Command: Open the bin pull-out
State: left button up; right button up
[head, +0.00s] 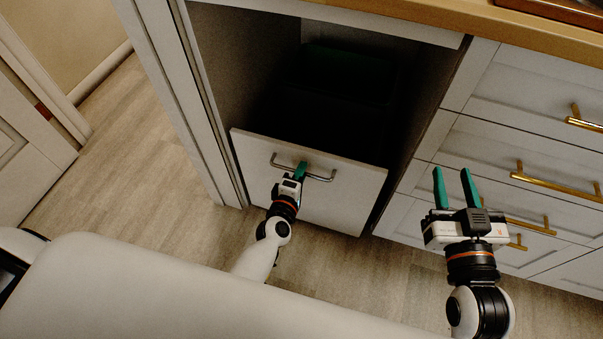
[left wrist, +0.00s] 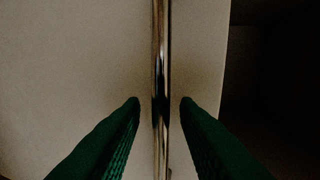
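The bin pull-out has a low white front panel (head: 345,200) in the cabinet opening, with a silver bar handle (head: 325,178) near its top edge. A dark bin (head: 335,115) stands in shadow behind the panel. My left gripper (head: 300,170) is at the middle of the handle. In the left wrist view, its green fingers (left wrist: 161,102) are spread on either side of the handle bar (left wrist: 160,50), with a gap showing on both sides. The panel face (left wrist: 75,60) lies behind the bar. My right gripper (head: 455,178) is open and empty, to the right, in front of the drawers.
White drawers (head: 540,95) with brass handles (head: 555,183) stand right of the opening, under a wooden countertop (head: 480,22). A white cabinet side (head: 180,95) borders the opening on the left. Wood floor (head: 130,140) is clear at the left, and a white door (head: 30,150) stands beyond.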

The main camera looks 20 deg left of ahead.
pick_arm(q)
jog(key=shift+w, duration=0.4)
pick_arm(e)
jog(key=shift+r+y, duration=0.3)
jog(key=shift+r, duration=0.1)
pick_arm(q)
grip_shut()
jog(key=shift+s, duration=0.1)
